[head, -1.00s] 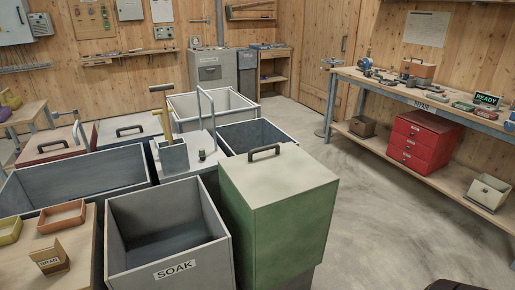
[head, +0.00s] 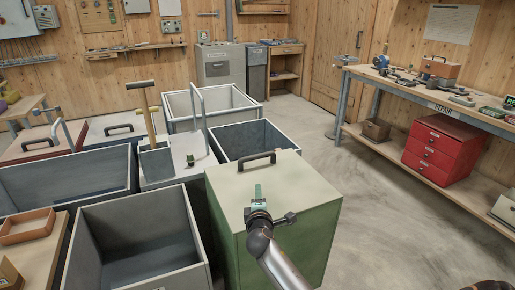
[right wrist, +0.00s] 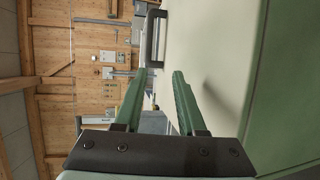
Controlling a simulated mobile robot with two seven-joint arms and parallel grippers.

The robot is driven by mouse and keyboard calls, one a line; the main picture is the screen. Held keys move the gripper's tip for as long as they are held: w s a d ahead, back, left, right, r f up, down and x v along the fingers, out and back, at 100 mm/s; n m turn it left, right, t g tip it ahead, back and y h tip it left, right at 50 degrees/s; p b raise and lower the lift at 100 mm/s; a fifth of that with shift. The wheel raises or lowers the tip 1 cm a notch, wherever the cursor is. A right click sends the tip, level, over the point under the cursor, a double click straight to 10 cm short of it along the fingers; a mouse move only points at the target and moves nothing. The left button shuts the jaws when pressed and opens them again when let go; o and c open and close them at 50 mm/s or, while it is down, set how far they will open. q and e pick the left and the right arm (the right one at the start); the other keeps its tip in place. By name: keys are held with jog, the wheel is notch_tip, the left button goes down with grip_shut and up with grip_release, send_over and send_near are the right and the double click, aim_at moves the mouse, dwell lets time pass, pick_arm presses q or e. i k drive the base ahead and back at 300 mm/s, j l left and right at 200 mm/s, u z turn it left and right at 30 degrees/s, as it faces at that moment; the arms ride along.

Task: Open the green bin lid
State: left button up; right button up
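The green bin (head: 310,235) stands at front centre in the head view. Its pale lid (head: 290,180) is shut and has a black bar handle (head: 257,159) near the far edge. My right gripper (head: 258,190) is over the lid, on the near side of the handle, and its green fingers point toward the handle. In the right wrist view the two fingers (right wrist: 157,76) are apart with nothing between them. The handle (right wrist: 155,38) shows beyond the fingertips, and the lid surface (right wrist: 215,50) is close beside the right finger. My left gripper is not in view.
An open grey bin (head: 135,240) stands left of the green bin. Behind are another open bin (head: 250,140), a trolley with an upright metal handle (head: 204,110) and a wooden-handled tool (head: 148,110). A workbench (head: 430,92) with a red drawer box (head: 445,150) is at right. The floor between is clear.

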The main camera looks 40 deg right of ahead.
aim_at(288, 182)
jog(key=i+l, duration=0.35)
jog(key=l, duration=0.2)
jog(key=i+l, duration=0.4)
jog(key=l+u, duration=0.05)
jog(key=l, duration=0.05)
